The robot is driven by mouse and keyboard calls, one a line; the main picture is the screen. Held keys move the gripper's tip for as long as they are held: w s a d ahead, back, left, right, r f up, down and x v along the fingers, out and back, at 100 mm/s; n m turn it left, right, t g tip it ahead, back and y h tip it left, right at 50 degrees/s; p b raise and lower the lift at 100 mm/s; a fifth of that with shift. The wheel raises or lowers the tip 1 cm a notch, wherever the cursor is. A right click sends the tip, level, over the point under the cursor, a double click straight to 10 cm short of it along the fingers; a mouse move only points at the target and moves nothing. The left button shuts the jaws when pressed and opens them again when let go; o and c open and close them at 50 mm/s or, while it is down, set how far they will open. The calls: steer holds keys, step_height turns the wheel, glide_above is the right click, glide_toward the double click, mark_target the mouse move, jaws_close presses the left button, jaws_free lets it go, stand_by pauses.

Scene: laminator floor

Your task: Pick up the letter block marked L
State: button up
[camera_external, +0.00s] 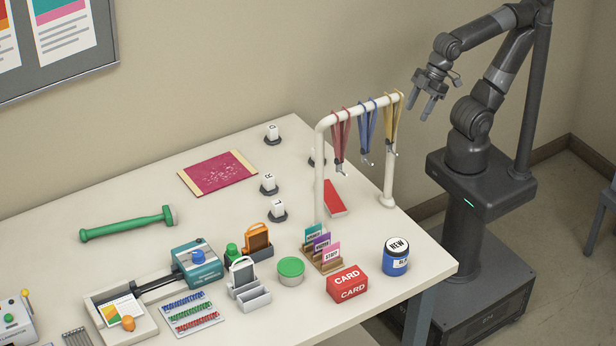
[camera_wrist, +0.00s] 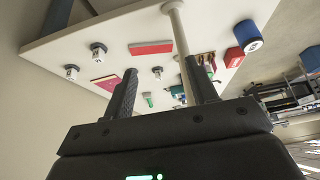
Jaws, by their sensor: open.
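Several small white letter blocks stand on dark round bases on the table: a back block (camera_external: 272,131), a middle block (camera_external: 268,182) whose letter looks like R, and a front block (camera_external: 277,209). Another block (camera_external: 312,155) is partly hidden by the rack post. I cannot tell which is marked L. Blocks also show in the wrist view, small and tilted, such as one at the upper left (camera_wrist: 98,51). My gripper (camera_external: 419,111) is open and empty, raised in the air to the right of the rack, well away from the blocks. Its two fingers show in the wrist view (camera_wrist: 159,68).
A white rack (camera_external: 352,116) with hanging lanyards stands between my gripper and the blocks. A red mat (camera_external: 218,172), a green-handled tool (camera_external: 128,224), card holder (camera_external: 326,257), red card box (camera_external: 347,284) and blue tub (camera_external: 395,257) are on the table (camera_external: 80,270).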

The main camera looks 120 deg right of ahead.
step_height(320, 180, up, 10)
steer(key=w+r, duration=0.5)
steer(key=w, duration=0.4)
steer(key=g, duration=0.1)
glide_above(278, 202)
steer(key=s, duration=0.3)
step_height(278, 202, down, 27)
steer(key=shift+m, duration=0.3)
steer(key=x, duration=0.5)
steer(key=shift+s+a+f, duration=0.25)
steer(key=shift+a+f, duration=0.1)
steer(key=shift+f, duration=0.2)
steer(key=shift+s+d+x, duration=0.1)
steer(key=shift+d+x, duration=0.05)
steer(key=shift+x, duration=1.3)
steer(key=shift+s+d+x, duration=0.1)
steer(key=shift+d+x, duration=0.05)
steer(key=shift+x, duration=1.35)
